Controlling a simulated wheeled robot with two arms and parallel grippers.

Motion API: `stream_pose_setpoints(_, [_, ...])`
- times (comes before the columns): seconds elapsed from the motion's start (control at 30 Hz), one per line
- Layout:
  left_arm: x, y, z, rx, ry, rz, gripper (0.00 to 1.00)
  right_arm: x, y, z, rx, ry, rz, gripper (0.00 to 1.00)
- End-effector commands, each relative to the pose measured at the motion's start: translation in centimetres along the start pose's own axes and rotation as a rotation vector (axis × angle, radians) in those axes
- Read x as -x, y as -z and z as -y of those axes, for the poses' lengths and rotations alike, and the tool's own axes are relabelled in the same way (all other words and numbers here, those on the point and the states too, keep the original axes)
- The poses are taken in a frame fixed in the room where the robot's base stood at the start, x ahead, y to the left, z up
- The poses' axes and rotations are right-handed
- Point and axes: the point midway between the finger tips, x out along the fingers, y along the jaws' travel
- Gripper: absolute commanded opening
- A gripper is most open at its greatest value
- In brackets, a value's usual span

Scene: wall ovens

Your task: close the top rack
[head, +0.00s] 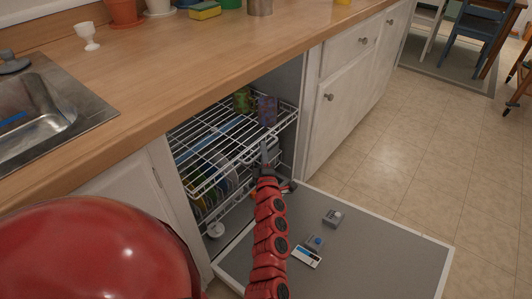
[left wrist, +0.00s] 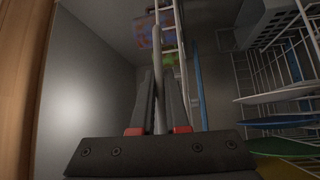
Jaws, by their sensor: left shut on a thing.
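The top rack (head: 206,184) is a white wire rack in the open dishwasher under the counter. Its front edge sits near the cabinet opening. My left gripper (head: 265,153) is at the front rail of the rack, toward its right side. In the left wrist view, the gripper's dark fingers (left wrist: 160,90) are shut around a pale wire of the rack. A green patterned cup (head: 242,100) and a purple patterned cup (head: 266,111) stand at the rack's right side. My right gripper is not in view.
The dishwasher door (head: 370,262) lies open and flat, with small dispenser parts on its inner face. A lower rack with several plates (head: 222,190) sits beneath. The wooden counter (head: 190,70) overhangs the opening. The tiled floor (head: 420,150) at the right is clear.

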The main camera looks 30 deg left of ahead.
Motion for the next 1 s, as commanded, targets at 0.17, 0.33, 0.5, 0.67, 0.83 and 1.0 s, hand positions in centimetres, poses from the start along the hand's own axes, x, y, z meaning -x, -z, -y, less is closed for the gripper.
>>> stream_pose_setpoints(0.17, [-3.0, 3.0, 0.9, -0.003, -0.004, -0.004, 0.0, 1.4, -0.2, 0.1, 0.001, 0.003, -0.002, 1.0])
stream_pose_setpoints(0.33, [-4.7, 4.8, 1.4, -0.002, 0.0, 0.0, 0.0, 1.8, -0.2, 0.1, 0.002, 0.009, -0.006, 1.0])
stream_pose_setpoints(0.5, [-5.0, 5.1, 1.4, 0.0, 0.001, 0.0, 0.0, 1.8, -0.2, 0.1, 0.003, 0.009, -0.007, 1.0])
stream_pose_setpoints(0.67, [-5.0, 5.1, 1.3, -0.001, 0.0, -0.002, 0.0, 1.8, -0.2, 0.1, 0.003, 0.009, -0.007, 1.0])
stream_pose_setpoints(0.83, [-5.0, 5.1, 1.3, -0.001, 0.0, -0.002, 0.41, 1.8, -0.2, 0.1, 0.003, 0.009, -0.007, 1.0])
stream_pose_setpoints(1.0, [-5.0, 5.1, 1.3, -0.001, 0.0, -0.001, 0.42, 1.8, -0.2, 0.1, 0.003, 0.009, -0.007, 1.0])
